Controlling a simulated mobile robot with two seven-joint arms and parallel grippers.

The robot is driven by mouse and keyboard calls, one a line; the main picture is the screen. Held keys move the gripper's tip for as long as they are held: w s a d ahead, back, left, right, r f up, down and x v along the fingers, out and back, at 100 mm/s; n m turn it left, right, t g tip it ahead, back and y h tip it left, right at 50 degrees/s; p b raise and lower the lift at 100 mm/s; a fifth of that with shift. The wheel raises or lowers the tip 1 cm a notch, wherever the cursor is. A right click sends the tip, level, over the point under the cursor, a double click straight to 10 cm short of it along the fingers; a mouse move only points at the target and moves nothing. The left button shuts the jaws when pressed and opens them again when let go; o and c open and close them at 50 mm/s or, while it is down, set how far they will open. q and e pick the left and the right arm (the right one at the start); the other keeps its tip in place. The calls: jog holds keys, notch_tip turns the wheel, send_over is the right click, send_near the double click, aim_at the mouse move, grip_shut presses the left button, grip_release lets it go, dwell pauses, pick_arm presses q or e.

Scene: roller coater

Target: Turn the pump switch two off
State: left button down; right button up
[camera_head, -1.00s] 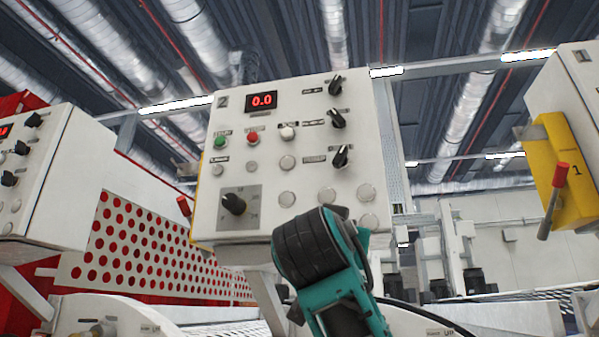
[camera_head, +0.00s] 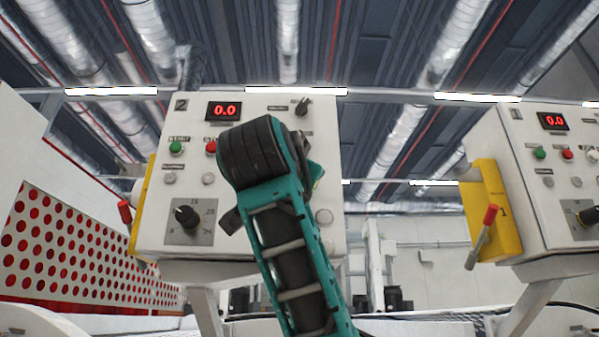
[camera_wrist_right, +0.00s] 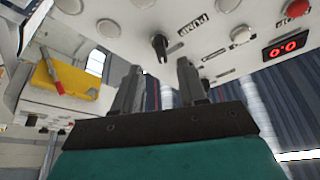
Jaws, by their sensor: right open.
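The panel marked 2 (camera_head: 265,215) stands ahead, with a red 0.0 display. One black rotary knob (camera_head: 301,106) shows at its upper right; my right arm hides the panel's middle and the knobs below that one. In the right wrist view, the panel appears upside down, and a black knob (camera_wrist_right: 160,47) beside a label reading PUMP sits in line with the gap between my fingertips. My right gripper (camera_wrist_right: 158,66) is open, with one finger towards each side of that knob; contact cannot be told. In the head view, its fingers are hidden behind the wrist. My left gripper is not in view.
Another panel (camera_head: 547,210) with a 0.0 display stands at the right, with a yellow bracket (camera_head: 492,205) and red-tipped lever (camera_head: 483,235) on its left. A large dial (camera_head: 186,216) is low on panel 2. A red-and-white perforated guard (camera_head: 80,250) is at the left.

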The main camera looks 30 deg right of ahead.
jog(key=p+x, duration=0.1)
jog(key=x, duration=0.5)
jog(key=shift+w+d+p, duration=0.15)
jog(key=shift+w+p, duration=0.05)
jog(key=shift+p, duration=0.15)
grip_shut()
